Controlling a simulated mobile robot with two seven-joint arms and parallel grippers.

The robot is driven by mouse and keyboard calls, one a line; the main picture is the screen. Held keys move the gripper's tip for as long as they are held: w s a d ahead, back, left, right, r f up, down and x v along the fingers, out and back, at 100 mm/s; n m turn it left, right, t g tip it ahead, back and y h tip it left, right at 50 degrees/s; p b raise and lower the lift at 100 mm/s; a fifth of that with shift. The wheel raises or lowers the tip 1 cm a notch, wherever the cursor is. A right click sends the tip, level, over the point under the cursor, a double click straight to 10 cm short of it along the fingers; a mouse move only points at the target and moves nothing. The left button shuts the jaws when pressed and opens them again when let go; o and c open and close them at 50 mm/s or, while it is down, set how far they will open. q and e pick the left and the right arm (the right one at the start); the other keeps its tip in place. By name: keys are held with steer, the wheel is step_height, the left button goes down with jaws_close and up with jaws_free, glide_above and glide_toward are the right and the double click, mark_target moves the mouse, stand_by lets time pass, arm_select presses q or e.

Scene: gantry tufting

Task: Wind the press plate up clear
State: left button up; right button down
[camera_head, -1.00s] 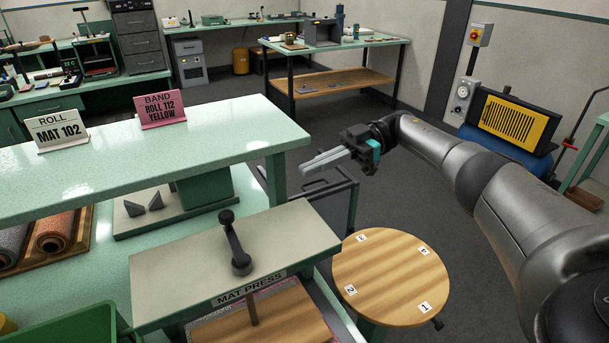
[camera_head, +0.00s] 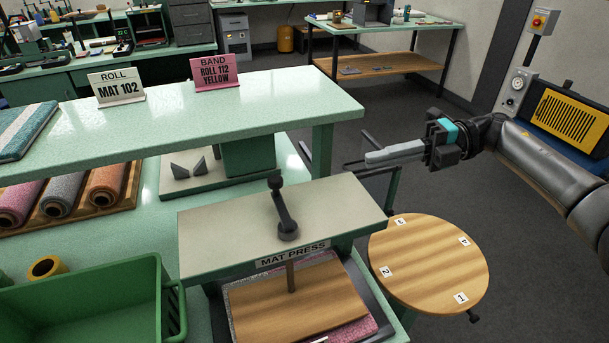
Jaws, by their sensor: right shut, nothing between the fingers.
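The mat press (camera_head: 220,225) stands at the lower middle, with a grey top beam labelled MAT PRESS. A dark crank handle (camera_head: 283,212) stands on the beam, its knob end toward the back. A screw rod (camera_head: 291,276) runs down from the beam to the wooden press plate (camera_head: 296,305). The plate lies over a pink and grey mat (camera_head: 362,322); I cannot tell if it touches it. My right gripper (camera_head: 372,159) is shut and empty, behind and right of the crank, apart from the press. My left gripper is not in view.
A round wooden turntable (camera_head: 430,262) with numbered tags stands right of the press. A green bin (camera_head: 88,305) is at lower left. A raised green shelf (camera_head: 170,118) with two signs crosses behind the press. Rolled mats (camera_head: 60,194) lie under it. Open floor lies at right.

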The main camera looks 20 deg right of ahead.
steer(key=p, duration=0.3)
glide_toward(282, 206)
steer(key=w+a, duration=0.1)
steer(key=a, duration=0.1)
steer(key=w+a+r, duration=0.2)
steer(key=a, duration=0.1)
steer(key=shift+w+a, duration=0.35)
steer(key=shift+w+a+f+n+g, duration=0.1)
steer(key=shift+w+a+n+g, duration=0.1)
steer(key=shift+n+g, duration=0.25)
